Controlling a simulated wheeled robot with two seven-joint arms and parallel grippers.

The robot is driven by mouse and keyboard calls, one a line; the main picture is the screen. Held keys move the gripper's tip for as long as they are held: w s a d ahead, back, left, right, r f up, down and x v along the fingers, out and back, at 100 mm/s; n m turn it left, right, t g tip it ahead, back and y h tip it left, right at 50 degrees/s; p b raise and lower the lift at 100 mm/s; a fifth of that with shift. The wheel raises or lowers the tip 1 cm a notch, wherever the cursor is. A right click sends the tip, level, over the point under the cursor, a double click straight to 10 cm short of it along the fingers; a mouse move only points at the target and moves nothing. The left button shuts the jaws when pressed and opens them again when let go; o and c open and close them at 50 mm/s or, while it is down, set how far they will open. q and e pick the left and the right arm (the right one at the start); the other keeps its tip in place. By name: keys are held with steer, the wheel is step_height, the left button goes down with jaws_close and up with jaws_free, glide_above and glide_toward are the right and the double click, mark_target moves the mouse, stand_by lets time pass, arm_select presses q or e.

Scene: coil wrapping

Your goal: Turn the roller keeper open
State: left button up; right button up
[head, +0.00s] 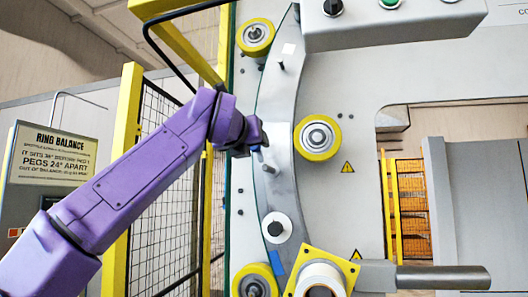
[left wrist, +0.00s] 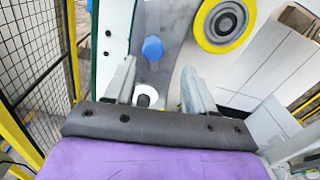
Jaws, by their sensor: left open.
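My left gripper (head: 262,160) is in front of the curved grey metal strip, seen edge-on and small in the head view. In the left wrist view its two fingers (left wrist: 157,90) stand apart with nothing held between them. A blue six-sided knob (left wrist: 152,48) lies beyond the fingertips on the grey strip. A white roller with a dark centre (head: 276,227) sits lower on the strip; a white disc (left wrist: 147,92) shows between the fingers, partly hidden. Which part is the keeper, and how it is turned, I cannot tell. My right gripper is not in view.
A yellow-framed mesh fence (head: 165,190) stands left. A grey control box (head: 400,22) overhangs at top. A yellow square flange (head: 345,268) and grey bar (head: 445,278) stick out below.

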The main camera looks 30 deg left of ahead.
mark_target(255, 152)
arm_select(q)
steer(key=p+x, duration=0.1)
steer(key=x, duration=0.2)
steer(key=p+x, duration=0.2)
steer(key=a+p+x, duration=0.1)
steer(key=p+x, duration=0.1)
steer(key=x, duration=0.1)
steer(key=shift+w+a+r, duration=0.1)
steer(key=shift+w, duration=0.05)
steer(key=shift+s+r, duration=0.2)
steer(key=shift+s, duration=0.4)
steer(key=c, duration=0.4)
jaws_close()
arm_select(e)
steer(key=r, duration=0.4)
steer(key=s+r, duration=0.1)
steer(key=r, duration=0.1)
